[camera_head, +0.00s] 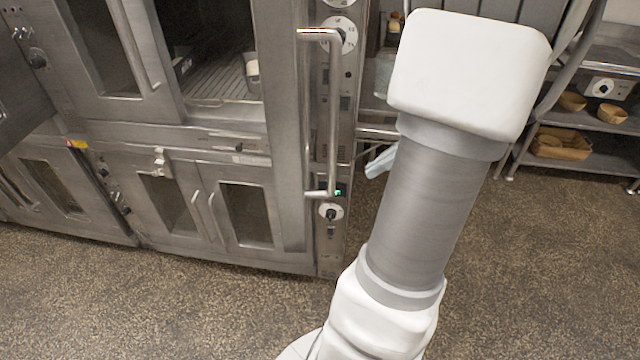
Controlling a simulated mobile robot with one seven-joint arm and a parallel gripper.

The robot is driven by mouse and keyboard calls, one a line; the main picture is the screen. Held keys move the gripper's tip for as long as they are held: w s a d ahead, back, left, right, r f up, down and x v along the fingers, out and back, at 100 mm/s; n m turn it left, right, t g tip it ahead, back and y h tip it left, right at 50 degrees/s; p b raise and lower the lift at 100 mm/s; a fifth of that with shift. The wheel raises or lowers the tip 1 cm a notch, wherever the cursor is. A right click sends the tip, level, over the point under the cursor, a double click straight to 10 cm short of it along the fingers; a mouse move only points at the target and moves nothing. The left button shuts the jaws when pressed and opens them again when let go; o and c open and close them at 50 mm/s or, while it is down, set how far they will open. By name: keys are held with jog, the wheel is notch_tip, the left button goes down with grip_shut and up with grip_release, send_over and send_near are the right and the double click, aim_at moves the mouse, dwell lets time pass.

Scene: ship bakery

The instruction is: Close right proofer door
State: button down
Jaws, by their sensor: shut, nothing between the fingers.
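A steel double cabinet fills the left half of the head view. Its upper right door (286,130) stands open, swung out toward me and seen nearly edge-on, with a long bar handle (334,115) on its face. The rack inside the upper right opening (215,85) shows. Below is a pair of windowed doors; the lower right door (268,183) looks shut, its right edge partly hidden by the open door. I cannot tell which level is the proofer. My arm rises at the right of the open door; my gripper is not visible.
The upper left door (150,105) looks shut. A control strip with dials (331,212) runs down the cabinet's right side. A shelf rack (570,118) with baskets stands at the right. A small pale-blue item (380,162) shows beside my arm. The speckled floor (140,300) in front is clear.

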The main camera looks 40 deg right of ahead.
aim_at(329, 190)
jog(key=x, duration=0.3)
jog(key=r+x, duration=0.1)
jog(key=x, duration=0.3)
jog(key=a+x, duration=0.1)
jog(key=x, duration=0.2)
jog(key=shift+w+a, duration=0.25)
jog(key=shift+w, duration=0.25)
jog(key=shift+w+a, duration=0.45)
jog(key=shift+a, duration=0.05)
